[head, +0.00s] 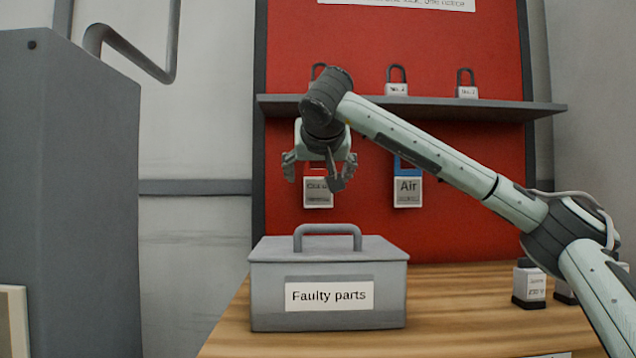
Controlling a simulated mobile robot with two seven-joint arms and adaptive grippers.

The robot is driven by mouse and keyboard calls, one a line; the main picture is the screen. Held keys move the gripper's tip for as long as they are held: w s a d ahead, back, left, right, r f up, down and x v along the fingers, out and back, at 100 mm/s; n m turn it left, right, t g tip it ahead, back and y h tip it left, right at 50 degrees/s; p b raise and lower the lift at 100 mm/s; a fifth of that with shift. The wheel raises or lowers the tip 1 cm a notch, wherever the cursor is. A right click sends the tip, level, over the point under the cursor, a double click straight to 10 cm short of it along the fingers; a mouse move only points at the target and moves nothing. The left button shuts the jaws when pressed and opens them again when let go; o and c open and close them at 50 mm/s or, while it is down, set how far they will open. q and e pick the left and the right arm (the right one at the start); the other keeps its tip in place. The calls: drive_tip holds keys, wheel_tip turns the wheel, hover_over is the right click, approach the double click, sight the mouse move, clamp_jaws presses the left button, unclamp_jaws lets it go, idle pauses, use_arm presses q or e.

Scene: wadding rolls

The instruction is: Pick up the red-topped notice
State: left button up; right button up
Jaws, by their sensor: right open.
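A white notice (318,196) hangs on the red board at left, its upper part largely hidden behind my right gripper. Its large word is partly covered, and a little red seems to show at its top, hard to tell from the board. A second notice (408,192), reading "Air", hangs to its right and has a blue top. My right gripper (317,178) is open and empty, fingers pointing down, in front of the left notice. I cannot tell how far it is from the notice. My left gripper is not in view.
A grey shelf (440,104) with several padlocks crosses the board above the notices. A grey lidded box (268,283) labelled "Faulty parts" stands on the wooden bench (455,310) below. Small dark-based items (528,288) stand at right. A grey cabinet (70,200) fills the left.

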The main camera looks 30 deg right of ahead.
sight(318, 189)
drive_tip(key=x, duration=0.5)
drive_tip(key=shift+w+d+f, duration=0.2)
drive_tip(key=shift+d, duration=0.1)
drive_tip(key=c, duration=1.1)
